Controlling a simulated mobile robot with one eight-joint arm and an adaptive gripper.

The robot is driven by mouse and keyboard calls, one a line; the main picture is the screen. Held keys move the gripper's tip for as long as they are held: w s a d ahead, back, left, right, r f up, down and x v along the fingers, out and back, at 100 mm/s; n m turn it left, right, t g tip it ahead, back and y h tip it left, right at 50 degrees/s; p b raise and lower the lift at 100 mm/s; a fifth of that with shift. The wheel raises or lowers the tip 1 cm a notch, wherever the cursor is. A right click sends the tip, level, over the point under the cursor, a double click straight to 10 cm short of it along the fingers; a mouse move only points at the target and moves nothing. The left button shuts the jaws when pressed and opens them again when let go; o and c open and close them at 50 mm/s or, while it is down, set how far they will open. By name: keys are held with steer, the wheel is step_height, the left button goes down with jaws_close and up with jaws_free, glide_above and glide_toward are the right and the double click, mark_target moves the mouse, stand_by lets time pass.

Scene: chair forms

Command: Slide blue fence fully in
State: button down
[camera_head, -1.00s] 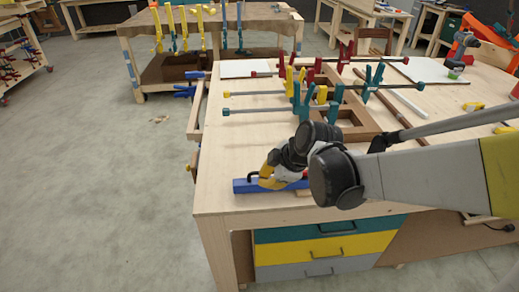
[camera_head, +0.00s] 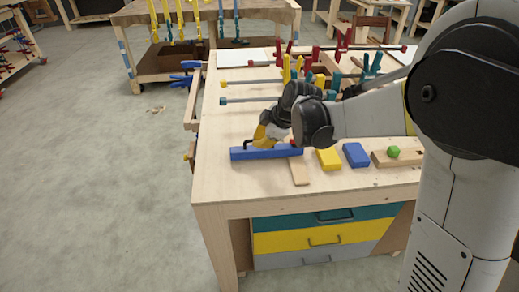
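The blue fence (camera_head: 262,153) is a long blue bar with a dark handle near its left end, lying on the table close to its front left corner. My gripper (camera_head: 262,141), with yellow fingers, is down at the fence's upper side near the handle. The wrist hides the fingertips, so I cannot tell whether they are shut on the handle or only beside it. A small red part shows at the fence's right end.
A yellow block (camera_head: 329,159), a blue block (camera_head: 356,155), a flat wood strip (camera_head: 299,172) and a wood piece with a green knob (camera_head: 393,152) lie right of the fence. Several clamps stand behind my arm. The table's left front area is clear.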

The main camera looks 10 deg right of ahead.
steer(key=w+p, duration=0.1)
steer(key=w, duration=0.9)
steer(key=shift+s, duration=0.15)
